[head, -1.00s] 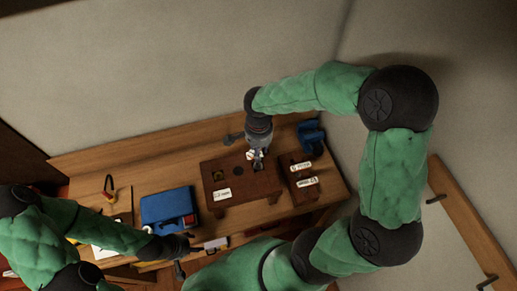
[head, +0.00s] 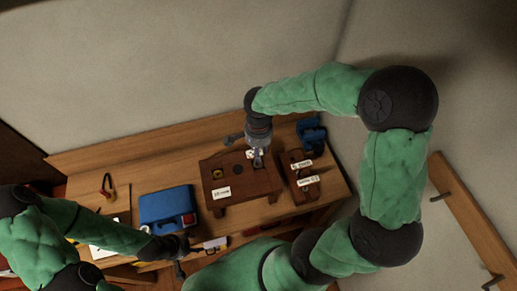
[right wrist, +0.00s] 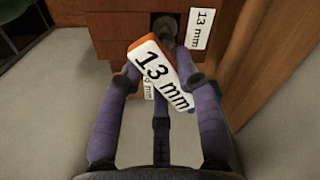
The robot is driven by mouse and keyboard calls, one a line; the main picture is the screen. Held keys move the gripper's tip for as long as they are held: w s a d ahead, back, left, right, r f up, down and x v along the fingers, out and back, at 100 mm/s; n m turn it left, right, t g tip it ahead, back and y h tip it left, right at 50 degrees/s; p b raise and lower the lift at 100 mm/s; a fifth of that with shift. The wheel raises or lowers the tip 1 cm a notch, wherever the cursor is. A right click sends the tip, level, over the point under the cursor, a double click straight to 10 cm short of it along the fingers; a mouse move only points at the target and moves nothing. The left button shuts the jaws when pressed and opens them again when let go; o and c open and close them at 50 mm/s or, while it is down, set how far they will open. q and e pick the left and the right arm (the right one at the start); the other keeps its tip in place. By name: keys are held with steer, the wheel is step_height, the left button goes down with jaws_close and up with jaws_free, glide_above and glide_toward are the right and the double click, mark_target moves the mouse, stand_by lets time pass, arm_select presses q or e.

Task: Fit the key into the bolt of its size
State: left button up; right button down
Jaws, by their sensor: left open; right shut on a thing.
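The key (right wrist: 160,75) is an orange-edged white piece marked 13 mm, held between the purple fingers of my right gripper (right wrist: 160,88). Its far end points toward a round dark bolt (right wrist: 166,24) in a recess of the wooden stand; I cannot tell whether it touches or fits around it. A 13 mm label (right wrist: 200,28) is beside that bolt. In the head view my right gripper (head: 257,158) is over the right part of the stand (head: 240,197). My left gripper (head: 184,255) is open and empty near the table's front edge.
A smaller wooden block (head: 302,190) with white labels stands right of the stand. A blue thing (head: 311,132) is behind it. A blue case (head: 166,206) lies left of the stand. Bare tabletop (head: 150,165) shows at the back left.

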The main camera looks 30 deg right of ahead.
steer(key=shift+f+b, duration=0.8)
steer(key=c, duration=0.8)
jaws_free()
